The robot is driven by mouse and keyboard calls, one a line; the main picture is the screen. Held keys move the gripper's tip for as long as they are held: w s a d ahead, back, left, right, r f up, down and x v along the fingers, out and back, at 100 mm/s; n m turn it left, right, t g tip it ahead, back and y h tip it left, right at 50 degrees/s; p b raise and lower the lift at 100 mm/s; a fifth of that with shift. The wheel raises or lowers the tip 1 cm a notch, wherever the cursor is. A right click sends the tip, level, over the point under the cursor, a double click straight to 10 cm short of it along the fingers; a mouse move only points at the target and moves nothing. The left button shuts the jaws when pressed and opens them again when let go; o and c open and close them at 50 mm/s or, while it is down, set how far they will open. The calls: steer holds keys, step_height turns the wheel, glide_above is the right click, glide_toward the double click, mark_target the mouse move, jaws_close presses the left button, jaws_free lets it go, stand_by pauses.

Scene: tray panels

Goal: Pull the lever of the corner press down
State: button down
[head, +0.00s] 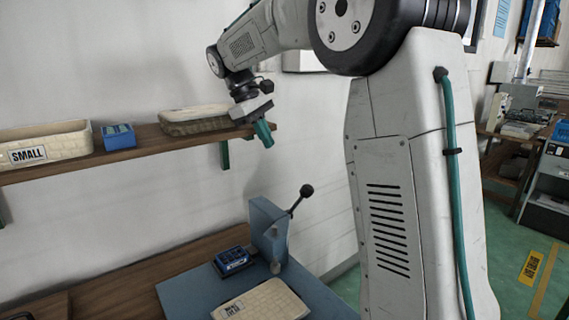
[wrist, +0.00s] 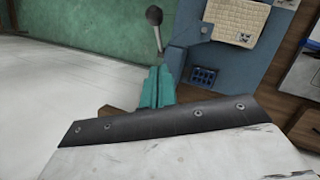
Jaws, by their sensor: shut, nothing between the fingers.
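The corner press (head: 269,228) is a blue-grey upright block on a blue base plate (head: 190,291) at the bench's right end. In the wrist view the lever's knob (wrist: 154,15) is at the top centre, beyond my fingers. My gripper (head: 265,134) has teal fingers, shut and empty, pointing down near the shelf's right end. It is above the lever and apart from it. In the wrist view my gripper (wrist: 157,88) partly hides the lever's foot and the press.
A cream tray panel (head: 262,301) and a small dark blue box (head: 232,261) lie by the press. A wall shelf (head: 130,142) holds a basket labelled SMALL (head: 45,144), a blue box (head: 119,136) and another basket (head: 195,119). Open floor (head: 515,262) lies at the right.

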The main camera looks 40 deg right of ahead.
steer(key=s+d+r+x, duration=0.1)
steer(key=s+x, duration=0.1)
steer(key=x, duration=1)
steer(key=shift+s+f, duration=0.2)
steer(key=shift+s, duration=0.1)
